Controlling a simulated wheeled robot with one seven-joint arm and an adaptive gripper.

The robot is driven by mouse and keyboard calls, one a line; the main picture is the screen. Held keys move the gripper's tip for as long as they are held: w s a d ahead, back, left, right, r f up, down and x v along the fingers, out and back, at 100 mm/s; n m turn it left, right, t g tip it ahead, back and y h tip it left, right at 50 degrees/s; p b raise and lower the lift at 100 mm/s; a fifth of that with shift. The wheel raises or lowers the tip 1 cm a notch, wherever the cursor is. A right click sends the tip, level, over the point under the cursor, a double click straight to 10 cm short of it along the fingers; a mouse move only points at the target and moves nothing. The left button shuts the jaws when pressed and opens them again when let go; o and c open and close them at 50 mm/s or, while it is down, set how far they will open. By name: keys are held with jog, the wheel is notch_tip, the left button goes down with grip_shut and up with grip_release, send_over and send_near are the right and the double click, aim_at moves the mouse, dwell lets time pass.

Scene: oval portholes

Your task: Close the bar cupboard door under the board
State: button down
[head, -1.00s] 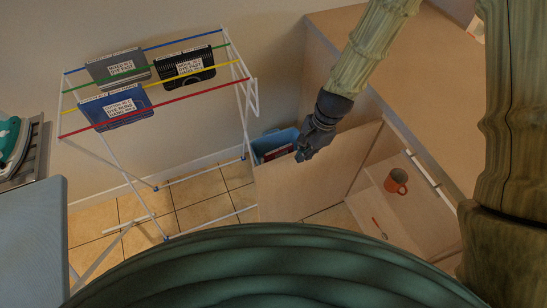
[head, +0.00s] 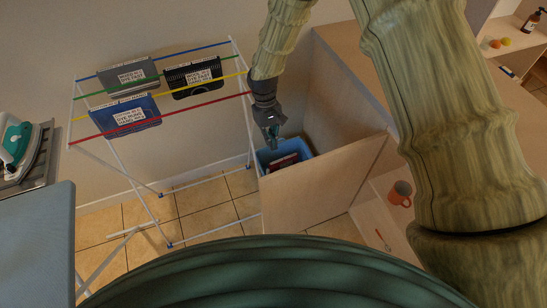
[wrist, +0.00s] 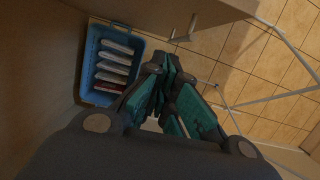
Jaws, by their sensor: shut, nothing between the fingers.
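The bar cupboard door (head: 318,190) is a plain pale wooden panel. It stands wide open, swung out from the cupboard under the board (head: 350,70). In the wrist view a panel that looks like the door (wrist: 205,10) crosses the top, with a small handle (wrist: 183,32) on it. My gripper (head: 273,140) is shut and empty. It points down near the door's outer end, on the far side, above a blue bin. In the wrist view its closed fingers (wrist: 165,100) show beside the bin. I cannot tell if it touches the door.
The blue bin (head: 262,160) stands on the floor behind the door, with several items in it. An orange mug (head: 400,193) and a spoon (head: 383,239) are inside the cupboard. A drying rack (head: 118,165) stands left. Tiled floor (head: 205,200) is free between.

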jog(key=s+d+f+p, duration=0.2)
jog(key=s+f+p, duration=0.3)
jog(key=f, duration=0.4)
jog(key=shift+s+f, duration=0.2)
jog(key=shift+s, duration=0.3)
jog(key=shift+s+d, duration=0.1)
